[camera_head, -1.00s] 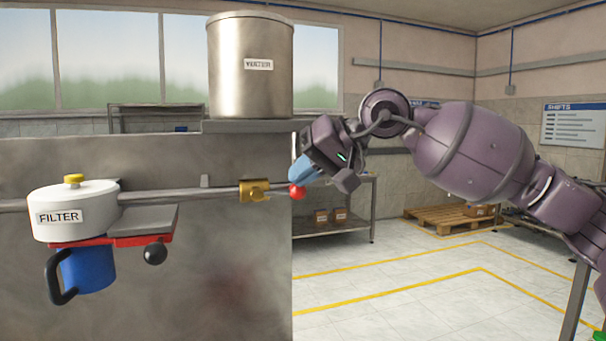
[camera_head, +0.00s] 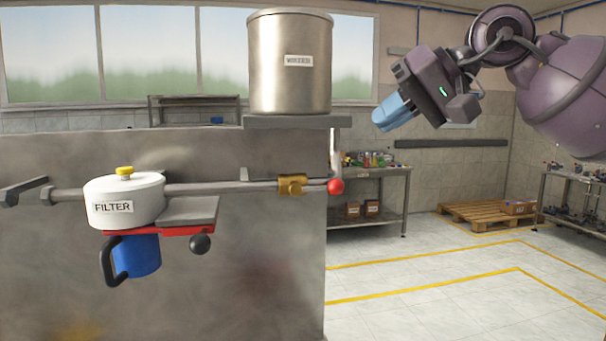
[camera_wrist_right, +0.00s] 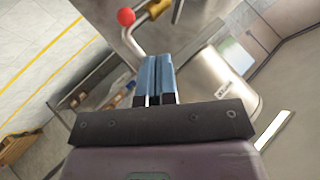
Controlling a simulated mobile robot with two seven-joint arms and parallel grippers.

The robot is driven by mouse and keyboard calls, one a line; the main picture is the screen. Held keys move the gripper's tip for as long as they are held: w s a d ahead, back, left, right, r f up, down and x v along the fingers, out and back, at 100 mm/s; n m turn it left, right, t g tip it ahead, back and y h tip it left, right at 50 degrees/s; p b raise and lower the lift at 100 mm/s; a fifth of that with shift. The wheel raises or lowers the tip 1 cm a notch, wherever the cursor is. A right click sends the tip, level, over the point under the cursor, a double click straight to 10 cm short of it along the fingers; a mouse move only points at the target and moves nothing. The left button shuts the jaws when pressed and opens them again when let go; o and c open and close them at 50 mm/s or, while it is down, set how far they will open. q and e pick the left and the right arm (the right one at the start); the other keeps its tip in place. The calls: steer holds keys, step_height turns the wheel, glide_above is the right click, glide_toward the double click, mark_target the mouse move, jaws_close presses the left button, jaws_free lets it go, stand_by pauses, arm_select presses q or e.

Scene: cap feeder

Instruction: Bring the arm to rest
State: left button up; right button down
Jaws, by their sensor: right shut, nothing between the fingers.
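My right gripper (camera_head: 392,113) is raised in the air at the upper right, to the right of the steel water tank (camera_head: 290,65). Its blue fingers are shut together with nothing between them, as the right wrist view (camera_wrist_right: 158,80) also shows. It is clear of the red ball knob (camera_head: 335,186) beside the brass valve (camera_head: 291,185). The knob shows at the top of the wrist view (camera_wrist_right: 126,16), beyond the fingertips. My left gripper is not in view.
A white filter housing (camera_head: 145,209) and a blue jug (camera_head: 143,256) with a black handle are at the left, before a steel panel (camera_head: 240,280). A shelf table (camera_head: 375,223) and wooden pallet (camera_head: 475,214) stand behind.

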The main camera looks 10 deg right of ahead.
steer(key=a+f+m+g+y, duration=0.1)
steer(key=a+f+m+y, duration=0.2)
steer(key=f, duration=0.3)
steer(key=w+a+f+m+g+y, duration=0.1)
steer(key=a+f+m+g+y, duration=0.1)
steer(key=f+m, duration=0.3)
steer(key=a+f+m+g+y, duration=0.1)
steer(key=a+f+m+y, duration=0.15)
steer(key=f, duration=0.35)
steer(key=d+f+m+t+y, duration=0.1)
steer(key=d+f+m+t, duration=0.2)
steer(key=f+m+t, duration=1.35)
steer(key=s+d+f+m+g+h, duration=0.1)
steer(key=s+d+f+m+h, duration=0.2)
steer(key=f+m, duration=0.6)
steer(key=s+d+f+m+g+h, duration=0.1)
steer(key=s+d+f+m+h, duration=0.15)
steer(key=f+m+h, duration=0.65)
steer(key=s+d+f+m+g+h, duration=0.1)
steer(key=s+f+m, duration=0.3)
steer(key=m, duration=1)
steer(key=s+d+f+m+g+h, duration=0.2)
steer(key=s+f+m+g+h, duration=0.2)
steer(key=s+f+m, duration=0.8)
steer(key=s+f+g, duration=0.1)
steer(key=s, duration=0.2)
steer(key=shift+d, duration=0.15)
